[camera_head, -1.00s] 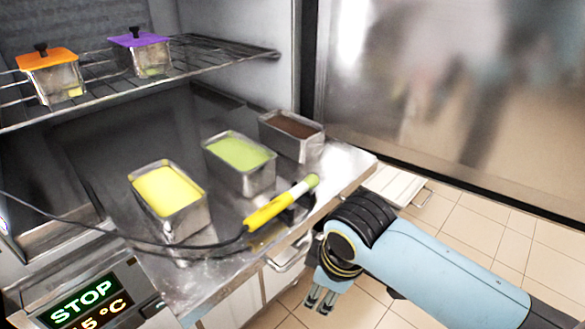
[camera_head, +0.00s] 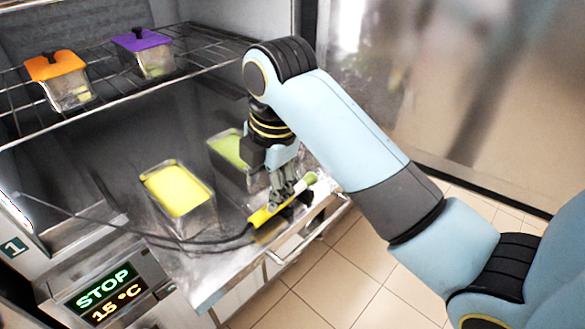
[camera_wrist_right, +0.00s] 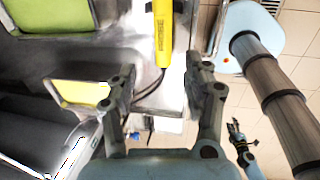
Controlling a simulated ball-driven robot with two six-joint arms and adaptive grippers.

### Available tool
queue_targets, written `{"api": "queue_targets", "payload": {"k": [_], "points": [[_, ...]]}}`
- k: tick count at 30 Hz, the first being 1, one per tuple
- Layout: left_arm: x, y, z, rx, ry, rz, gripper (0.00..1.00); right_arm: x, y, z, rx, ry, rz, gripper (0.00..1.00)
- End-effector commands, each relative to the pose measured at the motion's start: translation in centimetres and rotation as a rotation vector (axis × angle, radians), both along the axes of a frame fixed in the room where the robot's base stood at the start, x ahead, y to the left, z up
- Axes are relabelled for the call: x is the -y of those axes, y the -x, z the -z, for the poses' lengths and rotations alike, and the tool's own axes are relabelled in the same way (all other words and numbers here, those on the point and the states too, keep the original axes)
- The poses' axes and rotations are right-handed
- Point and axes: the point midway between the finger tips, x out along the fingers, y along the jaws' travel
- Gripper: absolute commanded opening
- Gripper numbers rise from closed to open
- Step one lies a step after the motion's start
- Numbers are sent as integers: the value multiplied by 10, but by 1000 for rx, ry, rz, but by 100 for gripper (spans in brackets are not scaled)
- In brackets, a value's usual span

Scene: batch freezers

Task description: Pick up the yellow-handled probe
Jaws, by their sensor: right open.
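The yellow-handled probe (camera_head: 262,216) lies on the steel shelf's front right edge, its green end to the right and its dark cable running left. In the right wrist view the yellow handle (camera_wrist_right: 162,40) lies ahead, between the lines of the two fingers. My right gripper (camera_head: 281,196) points down just over the handle and hides part of it. In the right wrist view its fingers (camera_wrist_right: 160,82) are apart with nothing held between them. What seems to be my left gripper (camera_wrist_right: 238,136) shows small at the lower right of that view.
A pan with yellow contents (camera_head: 178,188) stands left of the probe. A pan with green contents (camera_head: 228,150) stands behind, partly hidden by my right gripper. Orange-lidded (camera_head: 60,82) and purple-lidded (camera_head: 145,52) containers stand on the wire rack (camera_head: 115,97) above.

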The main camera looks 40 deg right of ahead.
Motion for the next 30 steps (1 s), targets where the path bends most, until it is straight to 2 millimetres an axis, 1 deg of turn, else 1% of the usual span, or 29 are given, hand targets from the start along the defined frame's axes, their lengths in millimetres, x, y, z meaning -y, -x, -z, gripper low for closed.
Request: {"api": "queue_targets", "payload": {"k": [1, 3, 8, 13, 16, 19, 25, 26, 30], "points": [[0, 0, -1, -1, 0, 0, 40, 0, -1, 8, -3, 0, 1, 50], [0, 1, -1, -1, 0, 0, 40, 0, -3, 16, -1, 0, 1, 50], [0, 1, -4, -2, 0, 0, 40, 2, -5, 28, -1, 1, 2, 50], [-1, 2, -14, -3, -1, 0, 40, 8, -6, 53, -3, 1, 2, 50], [-2, 2, -15, -3, -2, 1, 40, 7, -10, 67, 0, -1, 3, 50], [-2, 2, -16, -3, -2, 1, 40, 7, -11, 73, 2, -1, 2, 50], [-2, 2, -15, -3, -2, 1, 40, 7, -11, 75, 2, 0, 3, 50], [-2, 2, -15, -3, -2, 1, 40, 7, -11, 75, 2, 0, 3, 48], [-2, 2, -15, -3, -2, 1, 40, 7, -11, 75, 2, 0, 3, 30]]}}
